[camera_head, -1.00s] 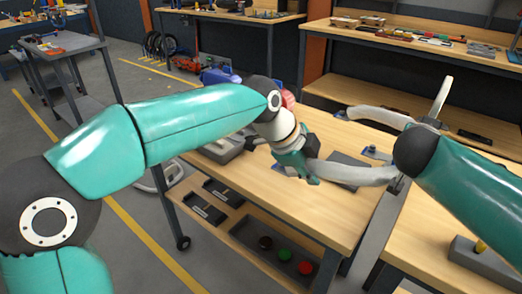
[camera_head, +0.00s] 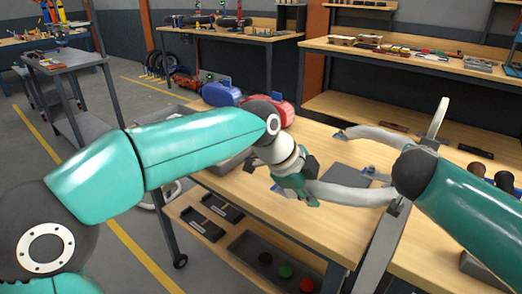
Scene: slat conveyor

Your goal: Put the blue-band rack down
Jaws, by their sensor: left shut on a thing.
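My left gripper (camera_head: 300,188) is at the end of the teal arm from the left, over the wooden bench (camera_head: 320,232). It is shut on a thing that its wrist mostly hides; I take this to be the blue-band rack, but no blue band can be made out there. Whether it touches the bench is unclear. A dark grey flat piece (camera_head: 345,178) lies on the bench just right of the gripper. My right arm comes in from the right, and its gripper is not visible.
Pale grey curved parts (camera_head: 350,193) cross the bench between my two arms. A tray with coloured round pieces (camera_head: 283,271) is on the lower shelf. The front bench top looks clear.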

